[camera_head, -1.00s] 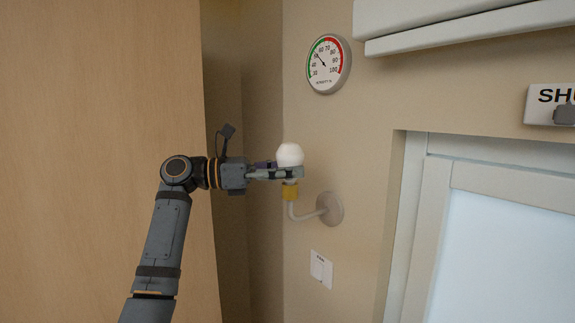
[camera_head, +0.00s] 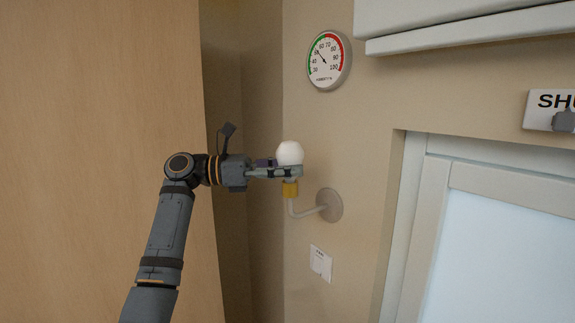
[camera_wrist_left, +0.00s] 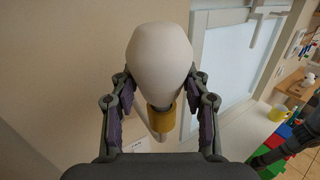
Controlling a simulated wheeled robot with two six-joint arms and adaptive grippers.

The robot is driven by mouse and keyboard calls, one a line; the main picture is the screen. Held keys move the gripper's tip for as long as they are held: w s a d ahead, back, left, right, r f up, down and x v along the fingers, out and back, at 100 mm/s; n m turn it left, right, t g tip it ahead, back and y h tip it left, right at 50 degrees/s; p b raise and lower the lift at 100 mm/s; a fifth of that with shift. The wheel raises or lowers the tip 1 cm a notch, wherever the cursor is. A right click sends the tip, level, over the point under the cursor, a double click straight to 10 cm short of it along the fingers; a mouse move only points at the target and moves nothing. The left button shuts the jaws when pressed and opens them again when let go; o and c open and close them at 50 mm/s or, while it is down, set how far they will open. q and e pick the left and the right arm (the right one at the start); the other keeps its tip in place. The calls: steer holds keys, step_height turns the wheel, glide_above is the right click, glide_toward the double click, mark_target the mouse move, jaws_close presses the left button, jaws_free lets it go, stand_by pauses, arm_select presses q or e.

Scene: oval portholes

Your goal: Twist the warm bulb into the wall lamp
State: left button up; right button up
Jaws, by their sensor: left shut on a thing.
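The white bulb (camera_head: 290,153) stands upright above the brass-coloured socket (camera_head: 290,188) of the wall lamp. The lamp's curved arm joins a round wall plate (camera_head: 329,205). My left gripper (camera_head: 290,171) reaches in from the left and is shut on the bulb, just above the socket. In the left wrist view the bulb (camera_wrist_left: 160,58) sits between the two fingers, with the socket (camera_wrist_left: 161,118) directly below it. The fingers hide the bulb's base, so I cannot tell how deep it sits.
A round gauge (camera_head: 329,60) hangs on the wall above the lamp, and a switch plate (camera_head: 321,263) is below it. A window recess (camera_head: 480,240) lies to the right. A wooden panel (camera_head: 90,100) fills the left.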

arm_select(q)
steer(key=shift+r+m+g+p, duration=0.1)
steer(key=shift+m+g+p, duration=0.4)
steer(key=shift+p, duration=0.4)
steer(key=shift+g, duration=0.5)
steer(key=o, duration=1.2)
